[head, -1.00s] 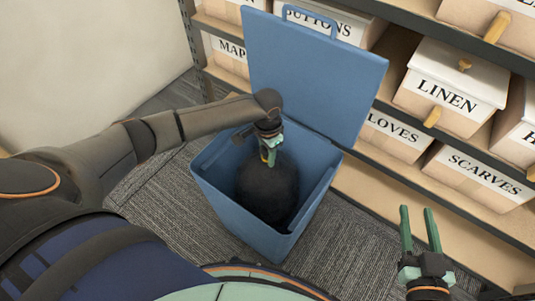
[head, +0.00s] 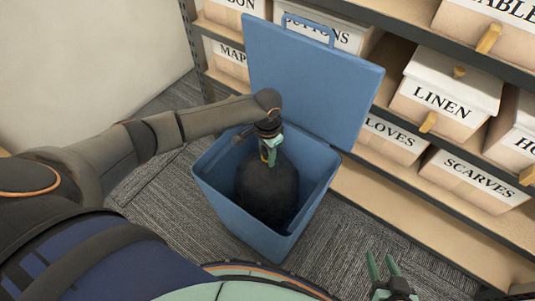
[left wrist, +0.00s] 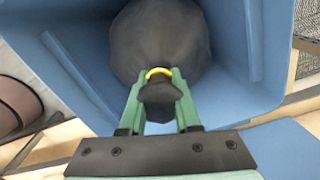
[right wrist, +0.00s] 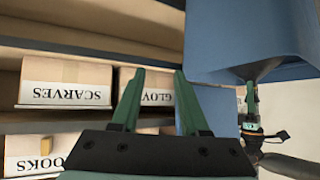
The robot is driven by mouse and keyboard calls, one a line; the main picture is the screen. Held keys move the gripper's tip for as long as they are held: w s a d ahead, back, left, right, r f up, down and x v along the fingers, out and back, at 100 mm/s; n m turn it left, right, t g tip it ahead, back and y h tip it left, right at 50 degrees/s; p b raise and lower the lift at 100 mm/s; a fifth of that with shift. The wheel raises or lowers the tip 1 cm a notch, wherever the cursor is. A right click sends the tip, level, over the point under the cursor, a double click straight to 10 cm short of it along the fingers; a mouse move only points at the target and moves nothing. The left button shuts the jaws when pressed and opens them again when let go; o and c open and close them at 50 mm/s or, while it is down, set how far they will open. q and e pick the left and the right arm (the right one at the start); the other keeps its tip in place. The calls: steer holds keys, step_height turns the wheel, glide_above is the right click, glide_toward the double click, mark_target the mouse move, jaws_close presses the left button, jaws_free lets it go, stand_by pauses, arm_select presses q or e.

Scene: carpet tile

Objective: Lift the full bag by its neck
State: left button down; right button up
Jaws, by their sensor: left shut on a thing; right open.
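The full black bag (head: 268,192) sits inside the blue bin (head: 228,213), whose lid (head: 315,85) stands open behind it. My left gripper (head: 268,158) reaches down into the bin from above and is shut on the bag's neck. In the left wrist view the neck (left wrist: 158,95) is between the green fingers (left wrist: 158,100), with a yellow tie (left wrist: 158,73) around it just at the fingertips. The round bag body (left wrist: 160,38) is beyond them. My right gripper (head: 384,268) is open and empty, to the right of the bin; its fingers also show in the right wrist view (right wrist: 152,92).
Shelves with labelled boxes, such as LINEN (head: 440,98) and SCARVES (head: 474,180), stand behind and to the right of the bin. A pale wall (head: 90,50) is at the left. Grey carpet (head: 330,250) is clear between the bin and my right gripper.

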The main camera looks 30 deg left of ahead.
arm_select(q)
steer(key=shift+w+r, duration=0.1)
steer(key=shift+r, duration=0.15)
arm_select(e)
steer(key=shift+s+f+g, duration=0.4)
steer(key=shift+s+f, duration=0.35)
arm_select(q)
step_height(320, 180, up, 8)
steer(key=p, duration=0.9)
steer(key=shift+p, duration=0.3)
steer(key=shift+r+p, duration=0.85)
steer(key=shift+p, duration=0.2)
steer(key=shift+r+p, duration=0.25)
steer(key=shift+p, duration=0.05)
steer(key=shift+f, duration=0.1)
arm_select(e)
step_height(320, 180, up, 8)
steer(key=s+d, duration=0.1)
steer(key=shift+d+m+h, duration=0.3)
